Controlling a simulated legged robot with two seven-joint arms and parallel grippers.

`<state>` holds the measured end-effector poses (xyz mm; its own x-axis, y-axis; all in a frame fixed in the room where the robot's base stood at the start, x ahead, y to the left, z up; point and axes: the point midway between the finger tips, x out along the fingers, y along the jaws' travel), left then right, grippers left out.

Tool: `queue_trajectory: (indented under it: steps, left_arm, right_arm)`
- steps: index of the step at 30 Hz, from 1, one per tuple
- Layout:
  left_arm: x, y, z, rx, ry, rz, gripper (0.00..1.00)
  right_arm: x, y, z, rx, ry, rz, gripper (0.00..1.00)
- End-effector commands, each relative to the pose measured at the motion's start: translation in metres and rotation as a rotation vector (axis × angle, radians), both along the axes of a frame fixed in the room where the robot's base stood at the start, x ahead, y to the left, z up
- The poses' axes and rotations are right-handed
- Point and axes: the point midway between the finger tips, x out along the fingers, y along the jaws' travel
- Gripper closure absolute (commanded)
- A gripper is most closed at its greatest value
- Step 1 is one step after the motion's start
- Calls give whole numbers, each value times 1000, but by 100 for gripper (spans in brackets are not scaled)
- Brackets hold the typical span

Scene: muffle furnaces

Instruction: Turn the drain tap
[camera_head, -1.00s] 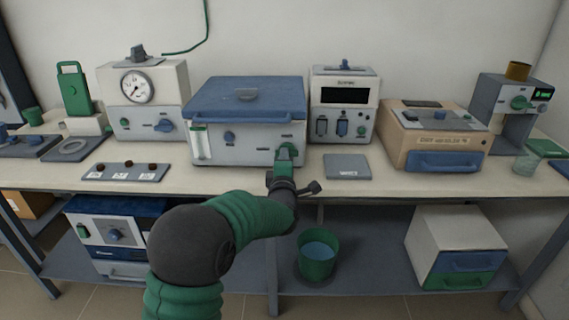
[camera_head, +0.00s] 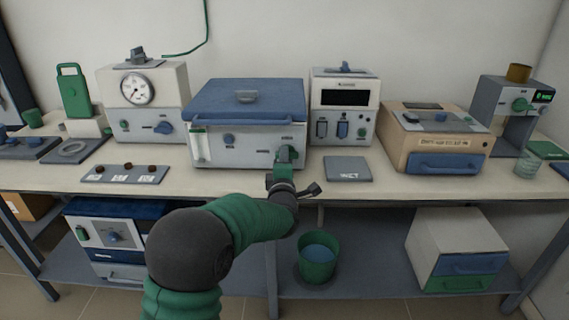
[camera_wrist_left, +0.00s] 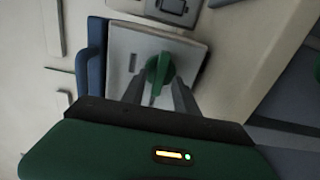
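The drain tap is a green knob (camera_head: 292,151) low on the right front of the white bath with the blue lid (camera_head: 246,98). In the left wrist view, the green tap (camera_wrist_left: 160,69) sits on a pale panel, with its handle tilted slightly. My left gripper (camera_head: 284,163) is directly in front of the tap and partly hides it. In the wrist view its two grey fingers (camera_wrist_left: 158,92) stand apart on either side of the handle's lower end, with pale panel visible between. Contact with the handle cannot be made out. My right gripper is not in view.
A green bucket (camera_head: 319,259) with blue liquid stands on the lower shelf beneath the bench edge. A grey flat pad (camera_head: 347,169) lies right of the bath, and a switch panel (camera_head: 126,173) lies to the left. Other instruments stand on both sides.

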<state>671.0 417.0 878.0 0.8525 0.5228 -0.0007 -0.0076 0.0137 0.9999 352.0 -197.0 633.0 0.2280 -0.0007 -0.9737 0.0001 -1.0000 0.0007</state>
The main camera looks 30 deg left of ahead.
Motion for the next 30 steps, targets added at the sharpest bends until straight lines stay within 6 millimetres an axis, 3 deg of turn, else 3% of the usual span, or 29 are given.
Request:
queue_trajectory:
  steps: [5,19,24,30]
  left_arm:
    - [-15,-10,2,0,1,-2,65]
    - [-123,-76,1,-1,2,-3,65]
    - [-141,-86,-1,-1,2,-1,65]
    - [-143,-87,-2,-1,1,0,65]
  right_arm:
    - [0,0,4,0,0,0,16]
    - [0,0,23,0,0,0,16]
    - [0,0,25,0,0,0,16]
    - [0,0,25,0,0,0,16]
